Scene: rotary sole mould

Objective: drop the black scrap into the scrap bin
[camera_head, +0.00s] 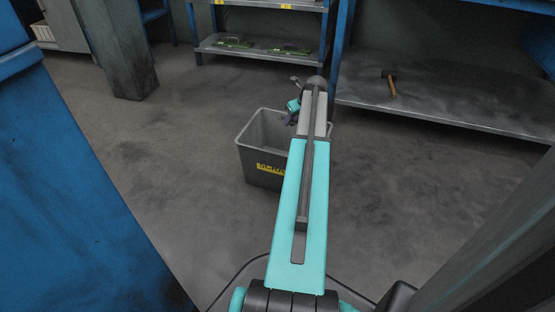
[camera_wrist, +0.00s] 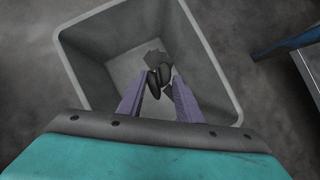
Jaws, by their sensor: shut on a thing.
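The scrap bin (camera_head: 262,150) is a grey open-topped box with a yellow label, standing on the floor in the head view. Its grey rim and inner walls fill much of the wrist view (camera_wrist: 92,62). My gripper (camera_wrist: 159,80) is over the bin's opening, its two dark fingertips close together. A small dark grey, angular piece, the black scrap (camera_wrist: 156,59), shows at the fingertips, and my gripper is shut on it. Part of the scrap is hidden by the fingertips. In the head view my arm hides the bin's right part, and the scrap cannot be made out.
A metal shelf (camera_head: 258,50) with green boards stands behind the bin. A low grey bench (camera_head: 450,105) with a hammer (camera_head: 390,82) is at the right. A blue panel (camera_head: 70,190) fills the left. Bare floor (camera_head: 170,140) surrounds the bin.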

